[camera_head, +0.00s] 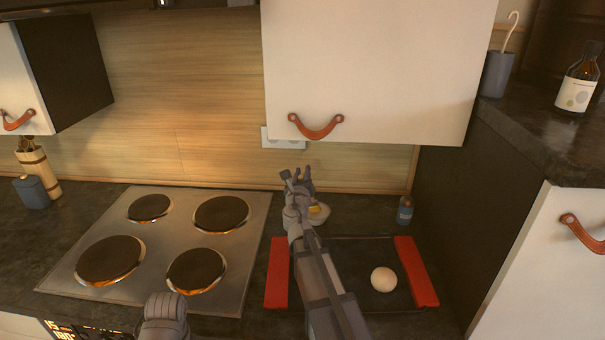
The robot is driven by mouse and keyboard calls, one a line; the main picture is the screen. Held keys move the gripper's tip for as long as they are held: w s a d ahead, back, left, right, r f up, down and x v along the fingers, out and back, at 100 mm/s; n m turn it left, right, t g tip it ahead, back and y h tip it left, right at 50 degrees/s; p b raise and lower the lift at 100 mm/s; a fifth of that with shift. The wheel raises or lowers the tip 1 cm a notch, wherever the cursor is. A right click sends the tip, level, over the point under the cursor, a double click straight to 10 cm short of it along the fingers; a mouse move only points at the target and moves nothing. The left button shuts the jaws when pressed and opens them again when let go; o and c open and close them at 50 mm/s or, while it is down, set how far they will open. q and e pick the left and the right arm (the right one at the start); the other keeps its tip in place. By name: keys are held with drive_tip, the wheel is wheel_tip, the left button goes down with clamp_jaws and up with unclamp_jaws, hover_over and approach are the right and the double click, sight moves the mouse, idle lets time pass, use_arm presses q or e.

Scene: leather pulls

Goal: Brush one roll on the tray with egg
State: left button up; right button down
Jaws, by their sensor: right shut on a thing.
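One pale round roll (384,279) lies on the black tray (345,250), which has red strips along its left and right sides. My right gripper (298,180) is above the counter behind the tray's left part. It is shut on what looks like the brush, mostly hidden by the fingers. A small pale dish (322,217) with something yellow in it stands just beside and partly behind my right gripper. My right forearm covers part of the tray's left side. Part of my left arm shows at the bottom, but its fingers do not show.
A stove top (160,245) with round hotplates fills the left. A small blue-grey bottle (405,210) stands behind the tray's right corner. A wall cabinet (375,70) hangs above. A dark side panel (470,220) bounds the right. A blue pot (32,191) stands far left.

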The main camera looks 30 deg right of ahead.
wheel_tip(320, 180, up, 7)
drive_tip(key=p, duration=0.6)
drive_tip(key=shift+f, duration=0.15)
idle(0.6)
